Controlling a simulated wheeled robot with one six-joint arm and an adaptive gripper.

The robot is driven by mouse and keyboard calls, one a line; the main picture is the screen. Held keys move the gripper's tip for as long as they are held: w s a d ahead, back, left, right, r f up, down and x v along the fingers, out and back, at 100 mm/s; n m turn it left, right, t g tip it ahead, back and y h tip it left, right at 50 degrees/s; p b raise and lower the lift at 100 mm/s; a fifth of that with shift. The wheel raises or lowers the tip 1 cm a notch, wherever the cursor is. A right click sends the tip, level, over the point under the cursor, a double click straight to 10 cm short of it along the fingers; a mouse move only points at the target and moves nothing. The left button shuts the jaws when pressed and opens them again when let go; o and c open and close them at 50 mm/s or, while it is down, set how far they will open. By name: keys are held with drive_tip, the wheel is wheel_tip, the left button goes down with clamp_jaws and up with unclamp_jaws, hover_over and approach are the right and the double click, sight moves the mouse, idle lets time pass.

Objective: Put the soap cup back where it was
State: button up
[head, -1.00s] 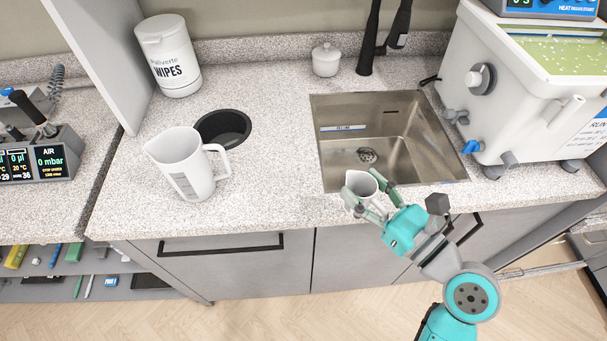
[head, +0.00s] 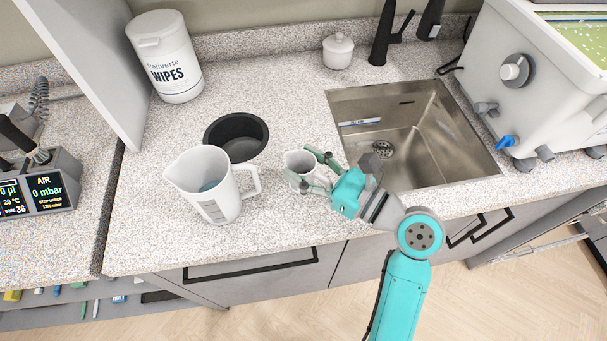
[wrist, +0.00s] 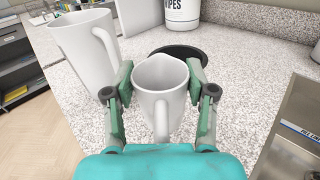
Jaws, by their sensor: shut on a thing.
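My gripper (head: 305,169) is shut on a small white cup (head: 300,162) with a spout and a handle, which I take as the soap cup. In the wrist view the cup (wrist: 160,98) is upright between the two green fingers, its handle toward my wrist. The inside that shows looks white; I cannot make out any soap. The cup is over the counter between the large white measuring jug (head: 215,196) and the sink (head: 398,135). I cannot tell whether its base touches the counter. The jug has something blue inside.
A round black hole or bin (head: 237,136) is set in the counter behind the jug. A wipes tub (head: 168,60) and a small lidded white pot (head: 338,52) stand at the back. A tap (head: 383,35) and a water bath (head: 535,85) are right. The front counter is clear.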

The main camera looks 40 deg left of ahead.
sight(309, 179)
drive_tip(key=shift+f, duration=2)
drive_tip(key=shift+f, duration=0.15)
drive_tip(key=o, duration=1.2)
drive_tip(key=shift+w+d, duration=0.1)
drive_tip(key=shift+d, duration=0.2)
drive_tip(key=d, duration=1.1)
drive_tip(key=shift+w+d+r, duration=0.2)
drive_tip(key=shift+w+d, duration=0.05)
drive_tip(key=shift+w, duration=0.15)
